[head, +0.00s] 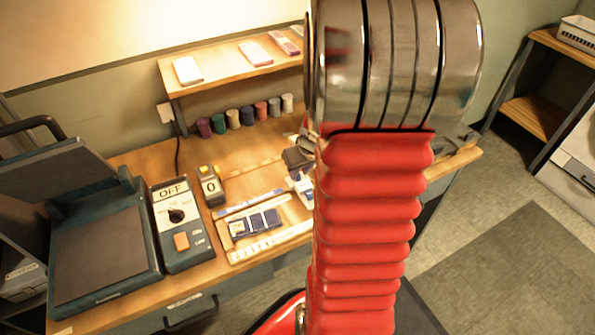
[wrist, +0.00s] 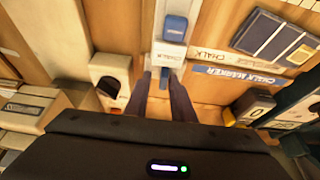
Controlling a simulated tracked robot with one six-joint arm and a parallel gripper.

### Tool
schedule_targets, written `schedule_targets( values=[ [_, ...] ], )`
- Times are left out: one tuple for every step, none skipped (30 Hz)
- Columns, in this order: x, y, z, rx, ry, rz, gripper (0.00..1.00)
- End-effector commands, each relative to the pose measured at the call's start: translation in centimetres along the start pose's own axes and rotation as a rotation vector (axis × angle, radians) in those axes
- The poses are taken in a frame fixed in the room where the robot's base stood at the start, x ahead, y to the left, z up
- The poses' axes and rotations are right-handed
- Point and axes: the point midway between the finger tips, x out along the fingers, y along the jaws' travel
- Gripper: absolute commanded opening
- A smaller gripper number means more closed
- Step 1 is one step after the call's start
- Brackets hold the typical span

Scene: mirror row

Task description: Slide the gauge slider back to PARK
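In the wrist view the gauge shows as a narrow upright strip with a pale block (wrist: 168,55) and a blue part (wrist: 176,28) above it. I take the pale block as the slider, but I cannot be sure. My gripper (wrist: 161,76) has its two dark fingers apart, with a blue-grey strip showing between them. The fingertips are close to the near side of the pale block; contact cannot be told. No PARK label is readable. In the head view my red arm hides most of the gauge area.
A counter reading 0 (head: 210,187), a control box marked OFF (head: 181,232) and a large dark press (head: 106,247) stand left on the bench. A chalk tray (head: 236,257) lies near the front edge. Several coloured cups (head: 247,116) stand behind. A beige unit (wrist: 112,72) flanks the gauge.

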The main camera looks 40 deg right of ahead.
Motion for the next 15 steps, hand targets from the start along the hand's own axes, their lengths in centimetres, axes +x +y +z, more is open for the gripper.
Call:
schedule_targets(
  values=[
    [0.0, -0.04, -0.01, 0.0, 0.0, -0.001, 0.26],
    [0.0, -0.06, -0.01, 0.0, 0.0, -0.001, 0.28],
    [0.0, -0.08, 0.0, 0.0, 0.0, -0.001, 0.28],
    [0.0, -0.09, 0.0, 0.0, 0.0, -0.002, 0.28],
    [0.0, -0.1, 0.0, 0.0, -0.001, -0.002, 0.28],
    [0.0, -0.12, 0.0, 0.0, -0.001, -0.002, 0.28],
    [0.01, -0.13, 0.0, 0.0, -0.001, -0.002, 0.28],
    [0.0, -0.14, 0.0, 0.0, -0.001, -0.002, 0.28],
    [-0.02, -0.15, 0.0, 0.0, -0.001, -0.002, 0.28],
    [-0.05, -0.15, 0.0, 0.0, -0.001, -0.003, 0.28],
    [-0.1, -0.16, -0.01, 0.0, -0.001, -0.003, 0.28],
    [-0.2, -0.16, -0.02, 0.0, 0.0, -0.003, 0.28],
    [-0.31, -0.16, -0.03, 0.0, 0.0, -0.003, 0.28],
    [-0.45, -0.16, -0.04, 0.0, 0.0, -0.003, 0.28],
    [-0.69, -0.15, -0.07, 0.0, 0.001, -0.002, 0.28]
  ],
)
